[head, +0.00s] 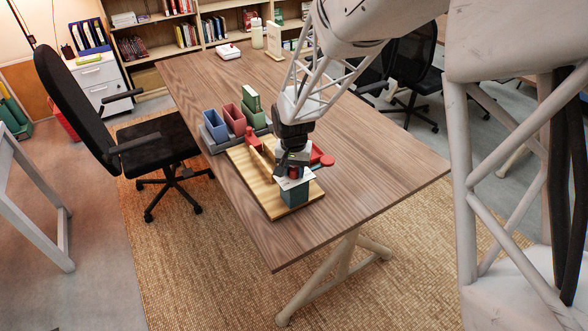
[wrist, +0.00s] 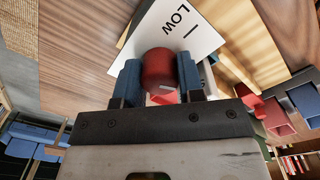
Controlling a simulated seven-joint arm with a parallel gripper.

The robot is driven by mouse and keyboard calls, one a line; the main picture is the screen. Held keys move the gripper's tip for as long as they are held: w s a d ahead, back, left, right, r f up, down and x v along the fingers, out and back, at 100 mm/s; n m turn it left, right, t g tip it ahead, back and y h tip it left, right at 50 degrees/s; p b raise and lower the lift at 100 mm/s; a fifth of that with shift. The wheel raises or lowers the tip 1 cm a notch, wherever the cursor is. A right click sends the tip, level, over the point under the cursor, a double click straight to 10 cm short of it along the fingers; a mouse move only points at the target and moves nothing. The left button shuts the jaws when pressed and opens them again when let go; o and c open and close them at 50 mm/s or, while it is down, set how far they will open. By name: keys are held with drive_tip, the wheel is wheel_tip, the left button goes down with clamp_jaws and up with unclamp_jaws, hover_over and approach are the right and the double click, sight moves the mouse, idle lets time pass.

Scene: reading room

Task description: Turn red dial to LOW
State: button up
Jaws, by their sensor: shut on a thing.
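The red dial (wrist: 159,68) sits between the two blue fingers of my gripper (wrist: 160,78) in the wrist view, with a finger against each side. A pale mark shows on the dial's near face, on the side away from the word LOW. The white plate (wrist: 196,42) behind it carries the printed word LOW and a short black line. In the head view my gripper (head: 292,172) points down over the teal box (head: 294,194) that bears the white plate. The dial is mostly hidden there by my gripper.
The box stands on a light wooden board (head: 270,203) near the table's front edge. Blue (head: 215,126), red (head: 234,119) and green (head: 250,100) bins stand behind it. A red round thing (head: 327,160) lies right of my gripper. The table's right side (head: 390,160) is clear.

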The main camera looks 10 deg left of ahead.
sight(294, 168)
drive_tip(key=n, duration=1.3)
drive_tip(key=shift+n, duration=0.4)
drive_tip(key=o, duration=0.6)
drive_tip(key=shift+o, duration=0.2)
drive_tip(key=shift+r, duration=0.15)
drive_tip(key=shift+s+r, duration=0.1)
drive_tip(key=shift+r, duration=3.65)
